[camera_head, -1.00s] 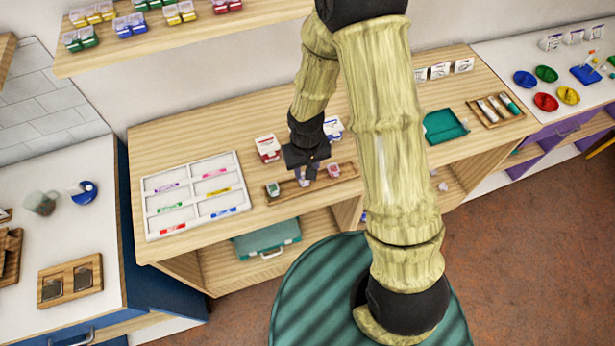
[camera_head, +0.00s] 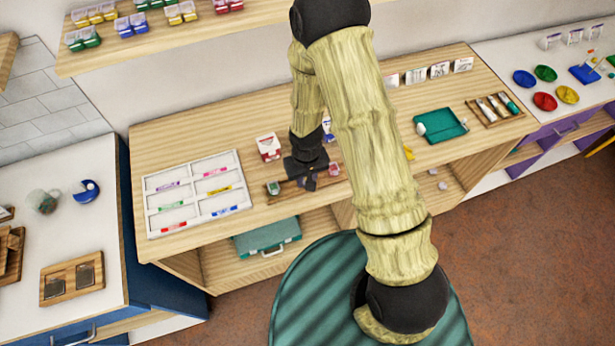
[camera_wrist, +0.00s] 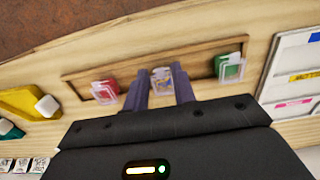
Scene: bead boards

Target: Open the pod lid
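A wooden tray (camera_head: 290,187) on the wooden counter carries small pods with clear parts. A green pod (camera_head: 274,188) stands at its left and a red pod (camera_head: 334,170) at its right. In the wrist view the green pod (camera_wrist: 229,67) is at right and the red pod (camera_wrist: 105,90) at left. Contact cannot be told. The lid's state is too small to tell. My gripper (camera_head: 307,180) mostly hides that pod in the head view.
A white sorting frame (camera_head: 196,190) with coloured markers lies left of the tray. A red-and-white box (camera_head: 268,147) stands behind it. A teal tray (camera_head: 440,125) and a wooden marker tray (camera_head: 495,108) lie to the right. A shelf (camera_head: 180,38) hangs above.

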